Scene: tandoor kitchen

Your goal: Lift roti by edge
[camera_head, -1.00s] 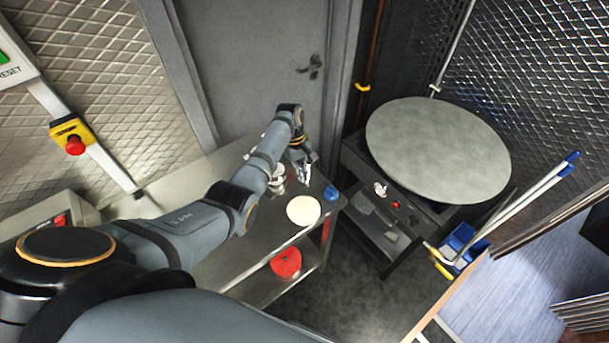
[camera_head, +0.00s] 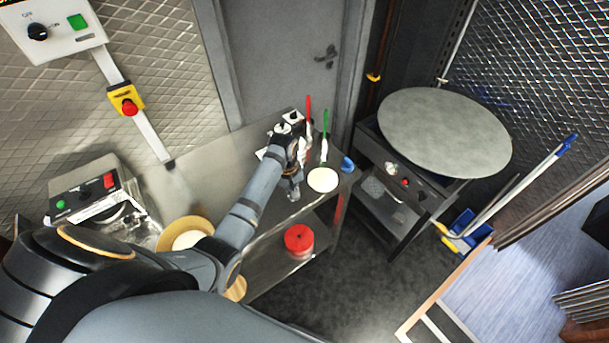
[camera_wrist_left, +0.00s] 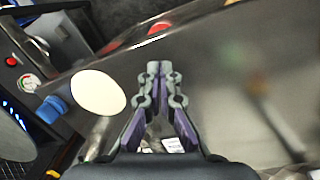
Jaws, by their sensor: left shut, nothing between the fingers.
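The roti (camera_head: 322,180) is a pale round disc lying flat at the right end of the steel table (camera_head: 262,222). It also shows in the left wrist view (camera_wrist_left: 97,92), left of the fingers. My left gripper (camera_head: 293,194) is over the table just left of the roti, apart from it. In the left wrist view my left gripper (camera_wrist_left: 160,70) has its fingertips together with nothing between them. My right gripper is not in view.
A blue item (camera_head: 347,164) sits beside the roti. Red-handled (camera_head: 308,112) and green-handled (camera_head: 325,128) tools lie behind it. A large round griddle (camera_head: 445,132) stands to the right. A red container (camera_head: 299,239) is on the lower shelf.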

